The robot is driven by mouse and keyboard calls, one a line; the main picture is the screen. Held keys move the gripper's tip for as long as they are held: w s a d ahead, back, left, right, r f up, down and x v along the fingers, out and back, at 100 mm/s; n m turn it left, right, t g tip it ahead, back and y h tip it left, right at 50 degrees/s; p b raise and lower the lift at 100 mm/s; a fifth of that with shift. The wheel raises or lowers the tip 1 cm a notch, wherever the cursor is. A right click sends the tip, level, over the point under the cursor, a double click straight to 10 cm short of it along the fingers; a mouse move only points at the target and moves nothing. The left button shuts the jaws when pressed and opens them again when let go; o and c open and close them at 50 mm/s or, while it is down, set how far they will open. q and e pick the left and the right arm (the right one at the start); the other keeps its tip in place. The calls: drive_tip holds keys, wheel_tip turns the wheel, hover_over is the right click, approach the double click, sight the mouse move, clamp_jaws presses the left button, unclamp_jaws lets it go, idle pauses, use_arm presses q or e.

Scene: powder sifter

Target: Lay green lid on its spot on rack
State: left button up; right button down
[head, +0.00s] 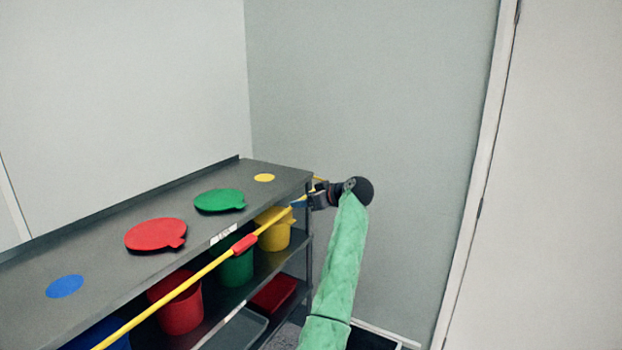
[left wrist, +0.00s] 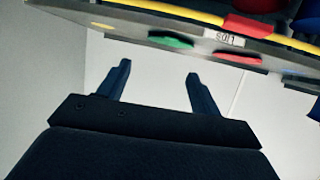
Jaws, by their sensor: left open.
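The green lid (head: 219,201) lies flat on the rack's grey top shelf (head: 95,232), between the red lid (head: 155,234) and a yellow spot (head: 264,178). Any mark under the green lid is hidden. My left gripper (head: 307,195) is at the rack's right end, near the top's front corner, open and apart from the lid. In the left wrist view its two fingers (left wrist: 160,72) are spread with nothing between them. The green lid's edge (left wrist: 170,42) shows beyond them there. My right gripper is not in view.
A yellow bar (head: 205,272) with a red sleeve (head: 244,244) runs along the rack's front. A blue spot (head: 64,286) is bare on the top. Red (head: 181,304), green (head: 237,267) and yellow (head: 274,232) buckets stand on the shelf below. Walls stand behind the rack.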

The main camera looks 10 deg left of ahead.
use_arm(q)
wheel_tip(320, 180, up, 8)
drive_tip(key=s+m+t+h, duration=0.1)
drive_tip(key=s+m+t, duration=0.1)
drive_tip(key=shift+d+r, duration=0.15)
drive_tip(key=shift+r, duration=0.05)
